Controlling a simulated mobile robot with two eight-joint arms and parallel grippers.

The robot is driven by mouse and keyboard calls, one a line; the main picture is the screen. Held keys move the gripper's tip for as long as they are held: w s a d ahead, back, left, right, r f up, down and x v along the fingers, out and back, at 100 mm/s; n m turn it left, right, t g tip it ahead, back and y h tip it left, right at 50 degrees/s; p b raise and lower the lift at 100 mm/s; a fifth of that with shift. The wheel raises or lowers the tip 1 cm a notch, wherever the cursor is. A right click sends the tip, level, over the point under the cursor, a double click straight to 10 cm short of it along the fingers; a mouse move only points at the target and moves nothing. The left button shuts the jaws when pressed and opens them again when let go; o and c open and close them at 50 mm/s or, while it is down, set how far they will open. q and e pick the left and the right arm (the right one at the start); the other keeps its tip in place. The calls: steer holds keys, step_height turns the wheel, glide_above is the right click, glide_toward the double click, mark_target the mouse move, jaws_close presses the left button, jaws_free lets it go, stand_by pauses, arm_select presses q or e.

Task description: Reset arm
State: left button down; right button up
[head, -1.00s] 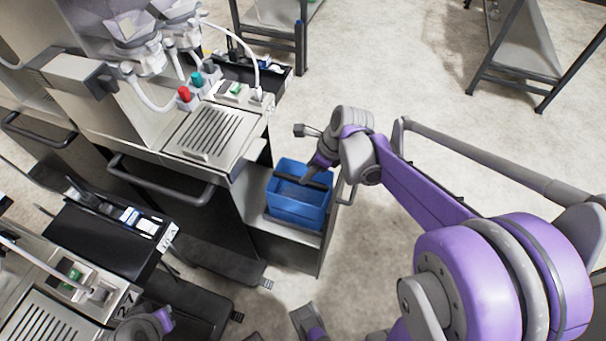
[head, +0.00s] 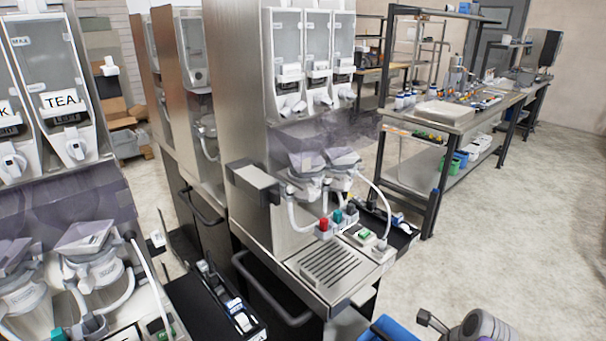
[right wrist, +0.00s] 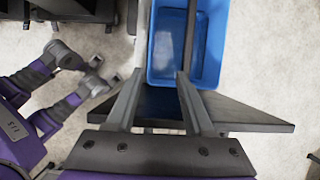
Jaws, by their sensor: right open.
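My right gripper (right wrist: 166,74) is open in the right wrist view. Its two fingers are spread, with the tips over the near rim of a blue bin (right wrist: 158,35). A dark bar (right wrist: 191,30) runs across the bin, and its lower end overlaps the right fingertip in the picture; I cannot tell if they touch. Nothing shows held between the fingers. In the head view only a corner of the blue bin (head: 388,330) shows at the bottom edge. Purple and grey links of mine show at the left of the wrist view; the left gripper's fingers are unclear.
A drink dispenser (head: 330,272) with a slotted drip tray stands in the middle of the head view. Another dispenser labelled TEA (head: 62,101) is at the left. A workbench (head: 455,118) with bottles stands behind at the right. The floor (head: 520,220) at the right is clear.

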arm_select(q)
steer(key=w+r+p, duration=0.3)
steer(key=r+p, duration=0.4)
steer(key=r, duration=0.2)
steer(key=w+r+t+p, duration=0.1)
steer(key=w+r+p, duration=0.3)
steer(key=r+p, duration=0.4)
step_height(320, 180, up, 2)
steer(key=shift+r+t, duration=0.2)
steer(key=shift+t, duration=0.1)
arm_select(e)
steer(key=s+a+r+n+t+h, duration=0.1)
steer(key=s+a+r+n, duration=0.1)
steer(key=r+n, duration=0.4)
steer(key=s+a+r+n+t+h, duration=0.1)
steer(key=s+a+r+n, duration=0.2)
steer(key=n, duration=0.9)
steer(key=s+a+r+n+t+h, duration=0.1)
steer(key=s+a+r+n, duration=0.2)
steer(key=r+n, duration=0.6)
steer(key=shift+s+a+r+n, duration=0.15)
steer(key=shift+a+r+n, duration=0.1)
steer(key=shift+r+n, duration=0.25)
arm_select(q)
steer(key=shift+w, duration=0.1)
